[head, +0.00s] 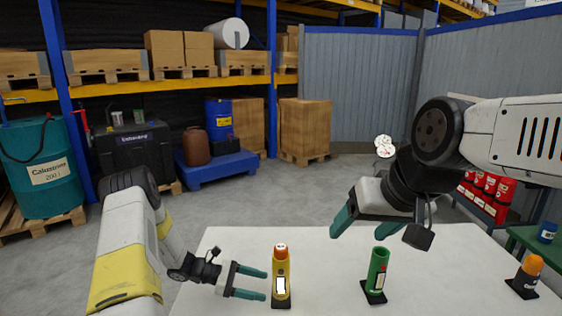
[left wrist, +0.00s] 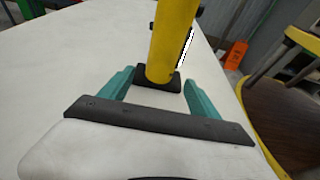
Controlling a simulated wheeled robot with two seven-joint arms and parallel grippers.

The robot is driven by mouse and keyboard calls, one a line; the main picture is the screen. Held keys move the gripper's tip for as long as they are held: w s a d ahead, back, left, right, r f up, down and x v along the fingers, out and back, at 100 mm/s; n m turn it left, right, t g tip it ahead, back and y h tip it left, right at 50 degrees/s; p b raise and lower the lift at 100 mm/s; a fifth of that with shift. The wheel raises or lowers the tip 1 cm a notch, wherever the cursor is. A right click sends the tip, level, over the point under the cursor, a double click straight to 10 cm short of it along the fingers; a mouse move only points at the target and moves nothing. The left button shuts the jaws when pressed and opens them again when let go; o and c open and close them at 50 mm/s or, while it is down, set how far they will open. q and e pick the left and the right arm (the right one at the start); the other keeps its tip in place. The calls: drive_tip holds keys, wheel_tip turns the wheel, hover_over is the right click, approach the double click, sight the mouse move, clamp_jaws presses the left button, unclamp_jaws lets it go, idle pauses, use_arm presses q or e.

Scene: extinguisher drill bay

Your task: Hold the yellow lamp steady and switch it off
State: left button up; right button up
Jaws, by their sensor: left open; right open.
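The yellow lamp (head: 281,268) stands upright on a black base on the white table, with an orange top and a white label. It also shows in the left wrist view (left wrist: 172,38), where its top is cut off. My left gripper (head: 262,283) is open beside the lamp, its teal fingers pointing at the lower body. In the left wrist view the fingers (left wrist: 158,88) stand on either side of the lamp's base, apart from it. My right gripper (head: 378,232) is open and empty, above the table to the right of the lamp.
A green lamp (head: 377,270) stands on a black base right of the yellow lamp, below my right gripper. An orange-topped lamp (head: 528,272) stands at the table's right. The white table (head: 330,285) is bare between the lamps. Red extinguishers (head: 480,185) stand behind at right.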

sight(276, 291)
use_arm(q)
drive_tip(key=shift+x, duration=3.3)
drive_tip(key=shift+c, duration=0.4)
drive_tip(key=c, duration=1.2)
use_arm(e)
drive_tip(key=shift+c, duration=0.4)
use_arm(q)
drive_tip(key=shift+a+f, duration=0.1)
use_arm(e)
clamp_jaws()
use_arm(q)
drive_tip(key=shift+s+a+f, duration=0.1)
